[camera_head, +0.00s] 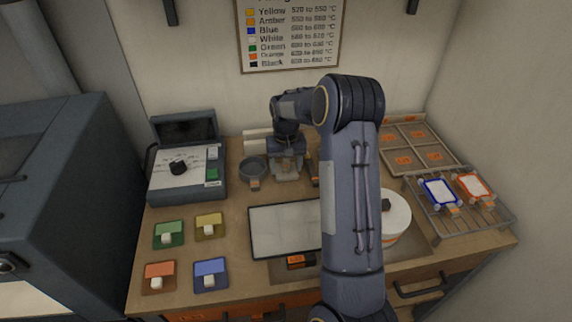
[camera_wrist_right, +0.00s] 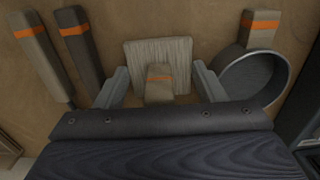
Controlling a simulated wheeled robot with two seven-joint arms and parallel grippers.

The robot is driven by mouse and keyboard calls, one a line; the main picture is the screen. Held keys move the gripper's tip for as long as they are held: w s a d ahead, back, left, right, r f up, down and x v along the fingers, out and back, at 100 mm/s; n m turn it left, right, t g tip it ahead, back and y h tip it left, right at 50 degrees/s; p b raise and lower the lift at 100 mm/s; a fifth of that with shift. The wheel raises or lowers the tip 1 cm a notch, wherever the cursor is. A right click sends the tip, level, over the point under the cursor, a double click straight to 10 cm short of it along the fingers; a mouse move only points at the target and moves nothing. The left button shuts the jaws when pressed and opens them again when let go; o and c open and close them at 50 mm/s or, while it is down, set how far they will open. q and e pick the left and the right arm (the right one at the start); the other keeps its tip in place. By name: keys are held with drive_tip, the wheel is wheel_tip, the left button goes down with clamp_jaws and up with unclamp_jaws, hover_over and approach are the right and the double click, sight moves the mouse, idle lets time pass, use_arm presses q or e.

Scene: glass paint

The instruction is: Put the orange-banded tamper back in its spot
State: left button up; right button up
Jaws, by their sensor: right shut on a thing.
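The tamper (camera_wrist_right: 160,52) is a pale, streaked square head with a short orange-banded handle (camera_wrist_right: 159,76). I cannot tell whether the tamper touches the bench. My left gripper is not in view.
A round sieve (camera_wrist_right: 252,78) with an orange-banded handle is close on the right in the wrist view. Two orange-banded tools, one pale (camera_wrist_right: 38,55) and one dark (camera_wrist_right: 82,50), lie on the left. A pale panel (camera_head: 283,232) and white round pot (camera_head: 396,214) are nearer the front.

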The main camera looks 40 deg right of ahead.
drive_tip(key=shift+f, duration=0.15)
drive_tip(key=o, duration=1)
drive_tip(key=shift+c, duration=0.2)
wheel_tip(320, 180, up, 7)
drive_tip(key=shift+r+b, duration=0.15)
drive_tip(key=shift+b, duration=0.45)
drive_tip(key=shift+s+a+r, duration=0.1)
drive_tip(key=shift+r, duration=0.3)
drive_tip(key=s+a+r+n+t+y, duration=0.2)
drive_tip(key=s+a+r+t, duration=0.1)
drive_tip(key=s+a+r, duration=0.75)
drive_tip(key=s+a+f+n+t+y, duration=0.1)
drive_tip(key=s+a+f, duration=0.1)
drive_tip(key=s+a, duration=0.4)
drive_tip(key=s+a+f+n+t, duration=0.1)
drive_tip(key=s+a+f, duration=0.2)
drive_tip(key=s, duration=0.8)
drive_tip(key=a, duration=0.2)
drive_tip(key=shift+a+t+y, duration=0.3)
drive_tip(key=shift+a+y, duration=0.1)
